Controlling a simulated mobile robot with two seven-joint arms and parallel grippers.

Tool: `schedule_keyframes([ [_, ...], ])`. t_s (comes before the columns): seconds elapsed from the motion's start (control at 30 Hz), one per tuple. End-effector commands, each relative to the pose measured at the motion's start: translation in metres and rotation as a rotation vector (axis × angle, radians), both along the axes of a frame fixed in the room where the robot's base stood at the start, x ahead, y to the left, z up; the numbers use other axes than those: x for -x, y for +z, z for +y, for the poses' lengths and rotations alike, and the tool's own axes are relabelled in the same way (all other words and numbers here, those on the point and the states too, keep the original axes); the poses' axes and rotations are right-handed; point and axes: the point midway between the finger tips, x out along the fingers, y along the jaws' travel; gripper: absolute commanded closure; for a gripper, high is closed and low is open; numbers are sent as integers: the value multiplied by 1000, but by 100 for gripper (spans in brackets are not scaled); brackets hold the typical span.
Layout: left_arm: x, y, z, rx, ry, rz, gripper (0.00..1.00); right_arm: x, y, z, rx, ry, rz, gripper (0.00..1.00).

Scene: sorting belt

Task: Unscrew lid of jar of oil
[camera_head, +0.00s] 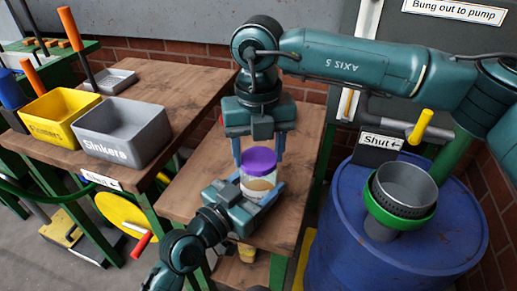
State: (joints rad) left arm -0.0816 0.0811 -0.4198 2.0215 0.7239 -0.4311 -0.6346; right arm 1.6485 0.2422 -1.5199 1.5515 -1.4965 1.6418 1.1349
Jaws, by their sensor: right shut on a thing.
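The jar (257,185) is clear with pale tan contents and a wide purple lid (259,160). It is upright over the middle wooden table; I cannot tell whether its base touches the table. My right gripper (258,150) comes down from above and is shut on the lid, with one finger on each side. The lid sits on top of the jar. My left gripper (254,190) reaches in from the lower left with its fingers beside the jar's lower body. Its palm hides the jar's base, and I cannot tell whether its fingers press on the glass.
A yellow bin (60,115) and a grey bin labelled Sinkers (125,132) stand on the left table, with a small grey tray (110,81) behind. A blue drum (395,235) with a grey strainer (405,188) stands at right. The middle table (190,190) is otherwise mostly bare.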

Motion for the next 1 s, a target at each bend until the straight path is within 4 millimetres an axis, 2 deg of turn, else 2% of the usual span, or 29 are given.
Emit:
schedule_keyframes([
  [1.0, 0, 0, 0, -1, 0, 1, 100, 1, 2, 0, 0, 2247, 0, 70],
])
